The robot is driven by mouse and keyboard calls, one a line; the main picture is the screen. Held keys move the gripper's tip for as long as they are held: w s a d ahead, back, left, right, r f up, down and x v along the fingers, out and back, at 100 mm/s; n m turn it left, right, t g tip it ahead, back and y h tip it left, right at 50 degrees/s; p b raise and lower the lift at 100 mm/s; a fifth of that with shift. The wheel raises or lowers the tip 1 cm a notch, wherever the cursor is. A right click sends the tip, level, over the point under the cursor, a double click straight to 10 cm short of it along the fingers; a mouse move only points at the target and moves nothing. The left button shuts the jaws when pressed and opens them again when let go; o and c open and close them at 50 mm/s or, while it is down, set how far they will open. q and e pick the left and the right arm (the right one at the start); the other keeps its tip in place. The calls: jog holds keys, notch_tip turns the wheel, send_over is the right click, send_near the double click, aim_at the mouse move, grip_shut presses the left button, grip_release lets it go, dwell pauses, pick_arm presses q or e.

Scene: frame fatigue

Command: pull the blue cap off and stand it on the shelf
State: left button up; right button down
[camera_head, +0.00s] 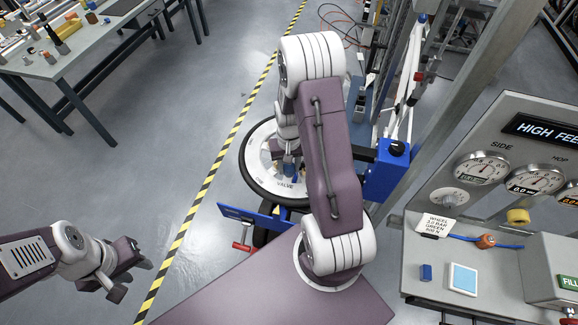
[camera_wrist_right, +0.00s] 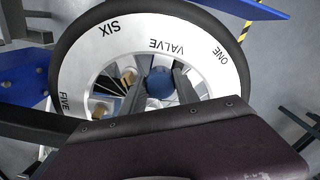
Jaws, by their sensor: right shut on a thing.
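The blue cap (camera_wrist_right: 160,84) is round and sits between the two fingers of my right gripper (camera_wrist_right: 161,92) in the right wrist view. The gripper is shut on it, in front of the wheel (camera_wrist_right: 88,68) by the word VALVE. Whether the cap still touches the valve is hidden. In the head view my right arm reaches over the same wheel (camera_head: 260,180) and partly covers it. My left gripper (camera_head: 131,278) is open and empty over the floor at lower left. A grey shelf (camera_head: 425,294) lies at the right below the gauge panel.
A blue stand part (camera_head: 386,172) and metal posts rise between wheel and shelf. A workbench (camera_head: 85,45) stands at upper left.

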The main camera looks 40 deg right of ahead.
aim_at(289, 167)
jog(key=shift+r+p, duration=1.2)
jog(key=shift+r, duration=0.3)
notch_tip(289, 167, up, 4)
jog(key=p, duration=0.3)
jog(key=shift+p, duration=0.3)
